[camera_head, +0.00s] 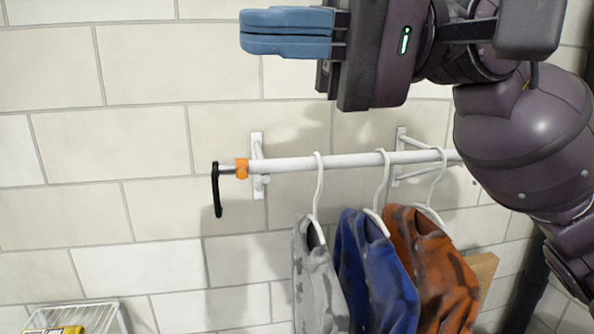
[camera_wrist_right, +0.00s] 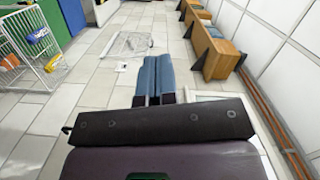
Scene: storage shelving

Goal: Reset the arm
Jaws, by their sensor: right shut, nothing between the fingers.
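My right gripper (camera_head: 287,33) has blue fingers and shows at the top of the head view, its arm coming in from the right. Its fingers are closed together with nothing between them. It is raised in front of the wall, above the clothes rail and apart from it. In the right wrist view the two blue fingers (camera_wrist_right: 154,78) lie side by side over the floor. My left gripper is not in the head view.
A white clothes rail (camera_head: 290,163) with an orange collar and black hook end is fixed to the tiled wall. Grey (camera_head: 318,280), blue (camera_head: 375,270) and orange (camera_head: 435,270) garments hang on it. A wire basket (camera_head: 80,318) is at bottom left. Wooden benches (camera_wrist_right: 212,50) line the right of the wrist view.

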